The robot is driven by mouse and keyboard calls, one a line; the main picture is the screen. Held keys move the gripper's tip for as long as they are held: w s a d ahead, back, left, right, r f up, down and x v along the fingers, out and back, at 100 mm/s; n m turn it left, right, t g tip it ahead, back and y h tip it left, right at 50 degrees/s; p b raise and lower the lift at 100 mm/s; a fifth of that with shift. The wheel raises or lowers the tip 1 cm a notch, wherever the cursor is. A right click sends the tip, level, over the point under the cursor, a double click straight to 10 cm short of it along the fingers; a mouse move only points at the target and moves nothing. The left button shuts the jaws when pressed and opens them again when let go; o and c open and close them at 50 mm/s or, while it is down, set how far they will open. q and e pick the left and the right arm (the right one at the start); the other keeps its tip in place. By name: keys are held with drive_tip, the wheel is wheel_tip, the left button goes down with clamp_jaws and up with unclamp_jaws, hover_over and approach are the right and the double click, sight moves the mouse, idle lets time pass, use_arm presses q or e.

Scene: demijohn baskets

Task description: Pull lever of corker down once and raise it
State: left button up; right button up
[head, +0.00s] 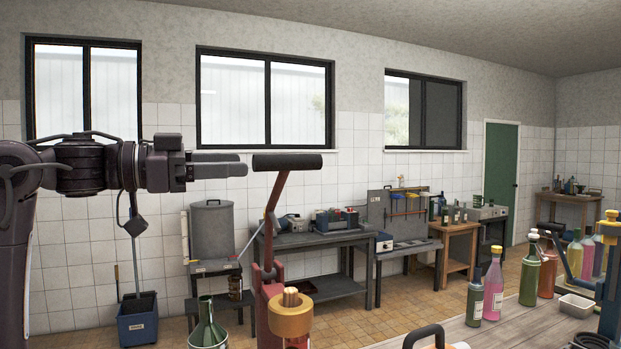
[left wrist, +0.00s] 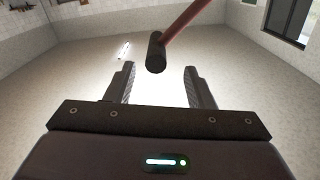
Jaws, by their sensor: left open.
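The corker is red, with a raised lever (head: 277,212) that ends in a black crossbar handle (head: 287,161). A brass-coloured ring (head: 290,314) with corks in it sits at the front of the corker, low in the head view. My left gripper (head: 245,164) is open and comes in level from the left, its fingertips just left of the handle. In the left wrist view the black handle end (left wrist: 156,53) lies ahead of and between the two open fingers (left wrist: 160,78), and the red lever goes up to the right. No contact shows. My right gripper is not in view.
A green bottle (head: 208,326) stands left of the corker. A wooden table (head: 465,331) with several coloured bottles and a small white tray (head: 576,305) is at the right. Grey workbenches (head: 318,240) line the tiled wall. The space around the lever handle is clear.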

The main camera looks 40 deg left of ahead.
sight(271, 163)
use_arm(q)
drive_tip(key=p+x, duration=0.2)
drive_tip(key=x, duration=0.1)
drive_tip(key=p+x, duration=0.2)
drive_tip(key=x, duration=0.1)
drive_tip(key=shift+d+r, duration=0.2)
drive_tip(key=shift+d, duration=0.05)
drive_tip(key=shift+w+d+f, duration=0.15)
drive_tip(key=shift+w+d, duration=0.1)
drive_tip(key=shift+w, duration=0.25)
drive_tip(key=shift+c, duration=1.1)
clamp_jaws()
